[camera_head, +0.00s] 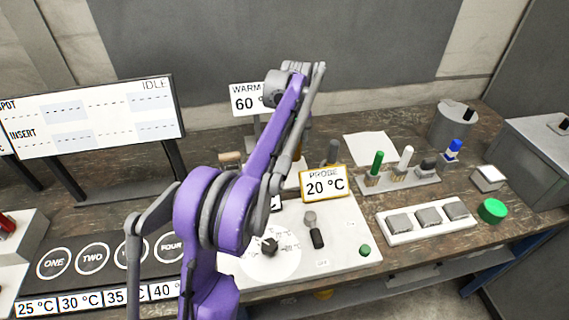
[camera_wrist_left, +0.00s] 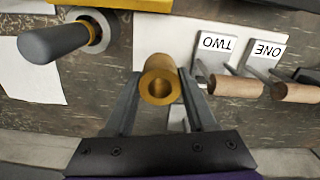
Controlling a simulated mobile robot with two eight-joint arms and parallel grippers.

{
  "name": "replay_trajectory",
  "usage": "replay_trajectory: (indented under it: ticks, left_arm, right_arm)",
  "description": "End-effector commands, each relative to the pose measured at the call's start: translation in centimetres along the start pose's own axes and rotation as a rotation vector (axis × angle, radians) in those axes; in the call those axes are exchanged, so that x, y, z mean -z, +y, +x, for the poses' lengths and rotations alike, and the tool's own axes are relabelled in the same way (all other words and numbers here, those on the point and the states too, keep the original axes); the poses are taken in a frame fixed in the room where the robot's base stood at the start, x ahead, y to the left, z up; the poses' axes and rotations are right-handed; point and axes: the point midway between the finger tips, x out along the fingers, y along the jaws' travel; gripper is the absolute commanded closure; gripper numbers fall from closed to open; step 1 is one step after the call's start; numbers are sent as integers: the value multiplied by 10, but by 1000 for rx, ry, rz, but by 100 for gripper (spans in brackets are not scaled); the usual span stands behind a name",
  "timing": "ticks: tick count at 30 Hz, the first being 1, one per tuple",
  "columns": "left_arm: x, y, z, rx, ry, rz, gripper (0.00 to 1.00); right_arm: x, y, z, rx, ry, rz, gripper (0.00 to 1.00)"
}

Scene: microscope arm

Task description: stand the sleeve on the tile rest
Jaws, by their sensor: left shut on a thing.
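The sleeve (camera_wrist_left: 160,88) is a hollow brass-coloured cylinder, seen in the left wrist view with its round open end facing the camera. My left gripper (camera_wrist_left: 158,76) is shut on it, with a finger on either side. A pale flat panel (camera_wrist_left: 170,30) lies beyond the sleeve, and a white sheet or tile (camera_wrist_left: 30,72) lies to its left. I cannot tell which of them is the tile rest, or whether the sleeve touches anything. In the head view my purple arm hides most of the gripper and sleeve. My right gripper is not in view.
A dark grey peg (camera_wrist_left: 55,40) stands left of the sleeve. Wooden handles (camera_wrist_left: 235,86) by tags ONE and TWO lie to its right. In the head view, a rack (camera_head: 398,178) of coloured pegs, the PROBE sign (camera_head: 323,184) and a white control panel (camera_head: 340,250) crowd the bench.

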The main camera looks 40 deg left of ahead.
Motion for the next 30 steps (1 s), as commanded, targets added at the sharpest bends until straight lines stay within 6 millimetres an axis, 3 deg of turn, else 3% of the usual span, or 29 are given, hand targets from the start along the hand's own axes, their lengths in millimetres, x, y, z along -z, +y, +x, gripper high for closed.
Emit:
replay_trajectory:
  ticks: [3,8,15,26,27,28,30]
  left_arm:
    - [0,0,18,0,0,0,100]
    - [0,0,29,0,0,0,100]
    - [0,0,60,0,0,0,100]
    - [0,0,65,0,0,0,100]
    - [0,0,65,0,0,0,38]
    - [0,0,64,0,0,0,33]
    - [0,0,64,0,0,0,31]
  right_arm:
    - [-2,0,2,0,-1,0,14]
    - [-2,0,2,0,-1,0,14]
    - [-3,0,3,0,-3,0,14]
    - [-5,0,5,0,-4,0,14]
    - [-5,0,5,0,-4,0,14]
    - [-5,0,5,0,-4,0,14]
    - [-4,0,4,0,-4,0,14]
